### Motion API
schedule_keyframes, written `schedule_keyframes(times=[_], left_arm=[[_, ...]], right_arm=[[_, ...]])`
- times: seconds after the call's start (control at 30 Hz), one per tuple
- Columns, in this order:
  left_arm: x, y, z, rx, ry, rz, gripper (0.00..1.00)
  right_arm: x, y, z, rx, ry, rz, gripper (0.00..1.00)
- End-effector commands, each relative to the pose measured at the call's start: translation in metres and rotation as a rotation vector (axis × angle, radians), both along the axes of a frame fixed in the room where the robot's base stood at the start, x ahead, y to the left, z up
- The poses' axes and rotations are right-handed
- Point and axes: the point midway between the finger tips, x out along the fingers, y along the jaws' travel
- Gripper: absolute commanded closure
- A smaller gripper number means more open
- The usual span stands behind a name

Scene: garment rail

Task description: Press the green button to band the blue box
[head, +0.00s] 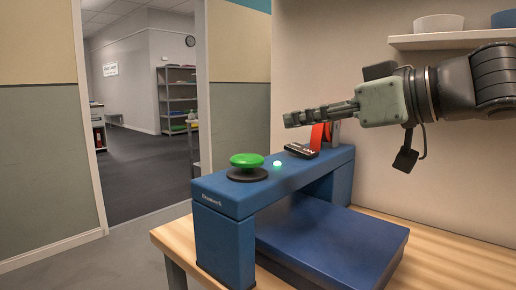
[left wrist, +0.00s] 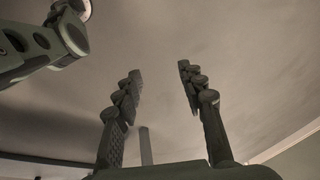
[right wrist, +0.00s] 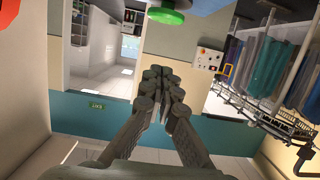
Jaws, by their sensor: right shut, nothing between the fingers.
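The green button (head: 247,160), a domed cap on a black base, sits on top of a blue arch-shaped machine (head: 222,197) on a wooden table. A flat blue box (head: 335,240) lies partly under the arch. My right gripper (head: 288,119) comes in from the right, shut and empty, above and to the right of the button and apart from it. In the right wrist view the green button (right wrist: 166,16) shows at the top edge, beyond the shut fingertips (right wrist: 160,75). My left gripper (left wrist: 162,70) is open and empty in the left wrist view, outside the head view.
A small lit lamp (head: 277,163), a black device (head: 301,150) and a red part (head: 319,136) are on the arch right of the button. A wall shelf (head: 450,40) with bowls is behind my right arm. The table's right front (head: 440,255) is bare.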

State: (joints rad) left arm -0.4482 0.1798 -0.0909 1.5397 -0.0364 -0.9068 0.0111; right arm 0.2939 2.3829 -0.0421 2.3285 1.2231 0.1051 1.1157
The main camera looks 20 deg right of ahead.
Motion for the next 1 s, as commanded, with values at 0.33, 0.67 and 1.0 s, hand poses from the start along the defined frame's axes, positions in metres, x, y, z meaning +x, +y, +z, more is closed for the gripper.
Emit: schedule_keyframes(times=[0.33, 0.67, 1.0], left_arm=[[0.012, -0.002, 0.004, -0.003, -0.019, 0.0, 0.6], [0.035, -0.01, 0.037, -0.025, -0.055, 0.027, 0.6], [0.047, -0.011, 0.082, -0.019, -0.08, 0.039, 0.6]], right_arm=[[0.032, 0.021, -0.011, 0.005, 0.004, 0.001, 1.0], [0.066, 0.041, -0.023, 0.001, 0.002, -0.006, 1.0], [0.075, 0.048, -0.056, 0.005, 0.001, -0.003, 1.0]])
